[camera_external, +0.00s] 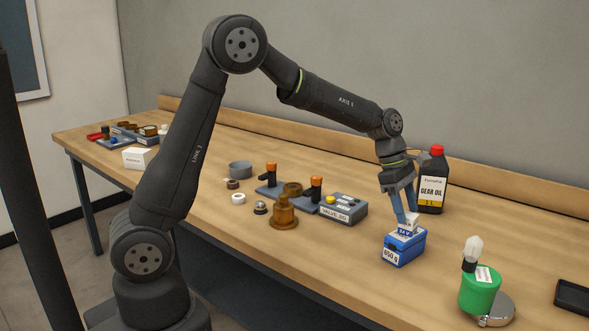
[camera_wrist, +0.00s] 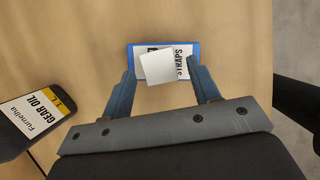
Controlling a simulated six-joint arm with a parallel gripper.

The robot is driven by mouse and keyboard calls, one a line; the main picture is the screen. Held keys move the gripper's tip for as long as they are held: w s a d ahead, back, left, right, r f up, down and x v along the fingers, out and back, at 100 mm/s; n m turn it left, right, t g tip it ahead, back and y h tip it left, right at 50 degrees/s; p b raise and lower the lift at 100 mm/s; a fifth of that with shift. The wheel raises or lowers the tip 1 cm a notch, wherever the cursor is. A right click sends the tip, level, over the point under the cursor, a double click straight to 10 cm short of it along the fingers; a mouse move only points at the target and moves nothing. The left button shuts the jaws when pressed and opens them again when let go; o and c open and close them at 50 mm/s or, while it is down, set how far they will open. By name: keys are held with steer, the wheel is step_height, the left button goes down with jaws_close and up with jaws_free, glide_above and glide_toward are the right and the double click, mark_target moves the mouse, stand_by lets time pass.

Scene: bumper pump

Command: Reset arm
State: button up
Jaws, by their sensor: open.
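My gripper (camera_external: 405,204) is at the right of the bench, pointing down just above a blue box (camera_external: 404,249) marked "650 g". In the wrist view my gripper (camera_wrist: 162,88) has its two blue fingers apart. A small white block (camera_external: 409,221) sits at the fingertips on top of the blue box. In the wrist view the white block (camera_wrist: 157,66) lies over the box's "STRAPS" label, between the fingers with gaps on both sides. The blue box (camera_wrist: 192,49) rests on the bench top.
A black gear oil bottle (camera_external: 432,190) with a red cap stands close behind my gripper. A green pot (camera_external: 479,290) stands front right, near a black tray (camera_external: 573,297). A valve box (camera_external: 344,208) and brown bumper-like part (camera_external: 284,215) are to the left. Bench right of the bottle is clear.

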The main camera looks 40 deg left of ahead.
mark_target(407, 215)
steer(key=x, duration=0.3)
steer(key=shift+d+f, duration=0.1)
steer(key=shift+f, duration=0.3)
steer(key=r, duration=0.5)
steer(key=shift+s+d+r, duration=0.1)
steer(key=shift+s+d, duration=0.1)
steer(key=shift+s, duration=0.15)
steer(key=s+d+r, duration=0.5)
steer(key=s+r, duration=0.1)
steer(key=s, duration=0.5)
steer(key=s+a+f+m, duration=0.1)
steer(key=s+a+f, duration=0.15)
steer(key=s, duration=0.35)
steer(key=s+a+f, duration=0.1)
steer(key=s+f, duration=0.3)
steer(key=s, duration=0.3)
steer(key=w+a+f, duration=0.1)
steer(key=w+f, duration=0.1)
steer(key=w, duration=0.1)
steer(key=w+a+f, duration=0.1)
steer(key=w+f, duration=0.2)
steer(key=w, duration=0.1)
steer(key=w+a+f, duration=0.2)
steer(key=w+f, duration=0.1)
steer(key=shift+w+f, duration=0.1)
steer(key=shift+w, duration=0.2)
steer(key=shift+f, duration=0.45)
steer(key=shift+r, duration=0.15)
